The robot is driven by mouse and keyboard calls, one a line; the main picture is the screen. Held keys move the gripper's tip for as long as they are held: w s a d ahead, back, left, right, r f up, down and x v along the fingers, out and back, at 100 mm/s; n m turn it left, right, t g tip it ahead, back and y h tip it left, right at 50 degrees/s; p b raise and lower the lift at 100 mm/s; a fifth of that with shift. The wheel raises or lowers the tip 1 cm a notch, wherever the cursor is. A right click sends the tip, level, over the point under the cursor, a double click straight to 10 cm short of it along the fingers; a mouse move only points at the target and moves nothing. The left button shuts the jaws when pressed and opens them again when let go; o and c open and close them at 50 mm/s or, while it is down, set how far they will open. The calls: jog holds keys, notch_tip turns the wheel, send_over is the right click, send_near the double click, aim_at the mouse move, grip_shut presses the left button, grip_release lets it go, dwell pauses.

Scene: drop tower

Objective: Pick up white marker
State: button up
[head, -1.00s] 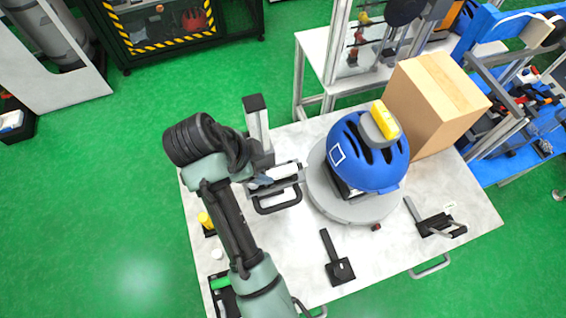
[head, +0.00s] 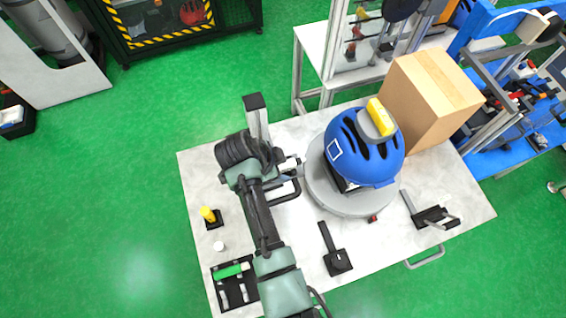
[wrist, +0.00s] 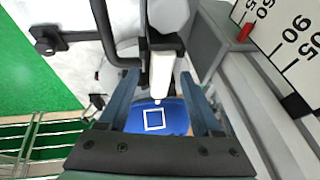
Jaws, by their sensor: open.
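A white marker-like cylinder with a narrow tip (wrist: 162,72) stands out between my fingers in the wrist view, with its far end at a dark fixture. In the head view a small white part (head: 289,164) shows beside the end of my arm; it seems to be the same thing. My gripper (wrist: 158,80) is open, with one finger on each side of the white cylinder. I cannot tell whether either finger touches it. In the head view my wrist hides most of the gripper and part of the fixture.
A blue helmet (head: 352,158) with a yellow block (head: 380,117) on top sits on a round grey base (head: 342,205) close to the right. A grey post (head: 257,118) rises just behind my wrist. A cardboard box (head: 425,105) stands farther right.

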jog(key=shift+c, duration=0.2)
grip_shut()
jog(key=shift+r, duration=0.1)
